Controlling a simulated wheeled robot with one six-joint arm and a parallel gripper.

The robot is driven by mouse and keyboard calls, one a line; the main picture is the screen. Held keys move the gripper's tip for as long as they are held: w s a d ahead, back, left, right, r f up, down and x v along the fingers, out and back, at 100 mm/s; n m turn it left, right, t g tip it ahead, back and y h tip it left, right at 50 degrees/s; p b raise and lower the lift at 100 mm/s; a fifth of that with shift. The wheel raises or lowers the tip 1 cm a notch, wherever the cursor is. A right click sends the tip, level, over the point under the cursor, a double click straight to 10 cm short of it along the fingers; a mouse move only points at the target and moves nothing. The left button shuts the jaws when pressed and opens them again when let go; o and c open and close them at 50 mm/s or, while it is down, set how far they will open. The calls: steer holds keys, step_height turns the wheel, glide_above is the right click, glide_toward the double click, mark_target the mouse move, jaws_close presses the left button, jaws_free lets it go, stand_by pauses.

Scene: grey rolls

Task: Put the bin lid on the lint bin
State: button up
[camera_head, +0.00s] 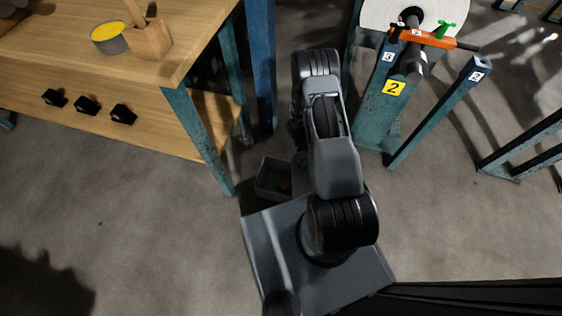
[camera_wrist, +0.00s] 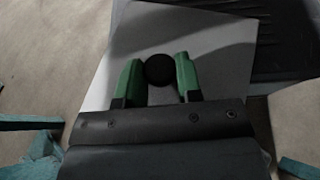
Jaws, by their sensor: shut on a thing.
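In the wrist view, my gripper (camera_wrist: 159,68) has its two green fingers on either side of a round black knob (camera_wrist: 159,69). The knob stands over a flat light grey plate, which looks like the bin lid (camera_wrist: 215,55). In the head view, a small dark open box, apparently the lint bin (camera_head: 268,191), sits on the floor beside the workbench leg, with something brownish inside. My arm hides the gripper and most or all of the lid there. I cannot tell how far the lid is from the bin.
A teal roll stand (camera_head: 378,120) with a white roll (camera_head: 375,15) is at upper right. Floor at lower left is clear.

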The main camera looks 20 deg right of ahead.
mark_target(300, 180)
steer(key=a+f+m+y, duration=0.1)
steer(key=a+m+y, duration=0.1)
steer(key=a+f+m+t+y, duration=0.1)
steer(key=m+y, duration=0.1)
steer(key=y, duration=0.1)
steer(key=a+f+m+t+y, duration=0.1)
steer(key=a+m+y, duration=0.1)
steer(key=shift+w+a+m+y, duration=0.3)
steer(key=shift+w+m, duration=0.1)
steer(key=w+a+f+m+t+y, duration=0.1)
steer(key=w+f+m+t+y, duration=0.2)
steer(key=w+m+t, duration=0.3)
steer(key=w+a+f+m+t+y, duration=0.1)
steer(key=w+f+m+t+y, duration=0.2)
steer(key=w+m+t, duration=0.3)
steer(key=shift+w+a+f+m+t, duration=0.25)
steer(key=shift+w+a+m+t, duration=0.1)
steer(key=shift+m+t, duration=0.95)
steer(key=shift+d, duration=0.15)
step_height(300, 180, down, 9)
steer(key=b, duration=0.8)
steer(key=shift+r+b, duration=0.2)
steer(key=shift+b, duration=0.1)
steer(key=shift+s+d+f+b, duration=0.1)
steer(key=shift+d+f+b, duration=0.05)
steer(key=shift+f+b, duration=0.35)
